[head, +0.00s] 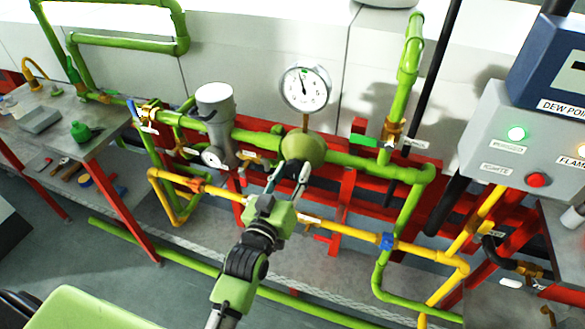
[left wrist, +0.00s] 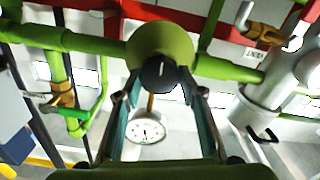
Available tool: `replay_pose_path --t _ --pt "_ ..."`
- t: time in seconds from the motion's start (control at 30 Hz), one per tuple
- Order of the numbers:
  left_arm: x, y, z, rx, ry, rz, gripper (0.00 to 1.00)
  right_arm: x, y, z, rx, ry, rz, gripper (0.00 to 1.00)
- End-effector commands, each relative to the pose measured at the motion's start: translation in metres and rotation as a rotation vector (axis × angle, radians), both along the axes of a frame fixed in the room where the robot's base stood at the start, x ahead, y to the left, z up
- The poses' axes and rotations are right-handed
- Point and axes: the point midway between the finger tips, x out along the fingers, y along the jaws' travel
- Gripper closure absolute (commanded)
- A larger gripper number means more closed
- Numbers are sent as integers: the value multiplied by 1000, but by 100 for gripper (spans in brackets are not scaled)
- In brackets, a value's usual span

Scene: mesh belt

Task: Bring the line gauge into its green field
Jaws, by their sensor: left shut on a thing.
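The line gauge (head: 305,88) is a round white dial on a brass stem above the green pipe. Its dark needle points up and slightly left; the coloured field is too small to make out. In the left wrist view the gauge (left wrist: 147,131) appears below the knob, its needle unclear. Under the stem is an olive-green round regulator body (head: 303,148), with a black knob (left wrist: 160,72) bearing a white mark on its front. My left gripper (head: 289,174) reaches up to it, its two fingers shut on the knob, which they mostly hide in the head view.
A grey panel with a lit green lamp (head: 516,133) and red button (head: 537,180) stands at right. A grey cylindrical filter (head: 215,108) with a small dial (head: 213,156) is left of the regulator. Yellow pipe (head: 345,229) runs below. A steel bench (head: 60,135) stands left.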

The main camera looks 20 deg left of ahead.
Motion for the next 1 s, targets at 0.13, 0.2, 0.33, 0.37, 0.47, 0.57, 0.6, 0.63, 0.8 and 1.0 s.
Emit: replay_pose_path --t 0.13,0.2,0.33,0.37,0.47,0.57,0.6,0.63,0.8,1.0 --pt "0 0 2 -70 1 0 85 0 0 6 0 0 0 100" --pt "0 0 2 -92 1 1 85 0 0 8 0 0 0 100" --pt "0 1 2 -120 1 0 85 0 0 9 0 0 1 100" --pt "0 0 1 -124 1 0 85 0 0 9 0 0 1 100" --pt "0 1 1 -131 1 0 85 0 0 9 0 -1 1 100" --pt "0 1 1 -133 1 0 85 0 0 9 0 -1 1 100" --pt "0 1 1 -132 1 0 85 0 0 9 0 -1 1 100" --pt "0 1 1 -132 1 0 85 0 0 9 0 -1 1 100" --pt "0 1 1 -131 0 0 61 0 0 9 0 -1 1 100" --pt "0 1 1 -130 2 0 47 0 0 9 0 -1 1 100"
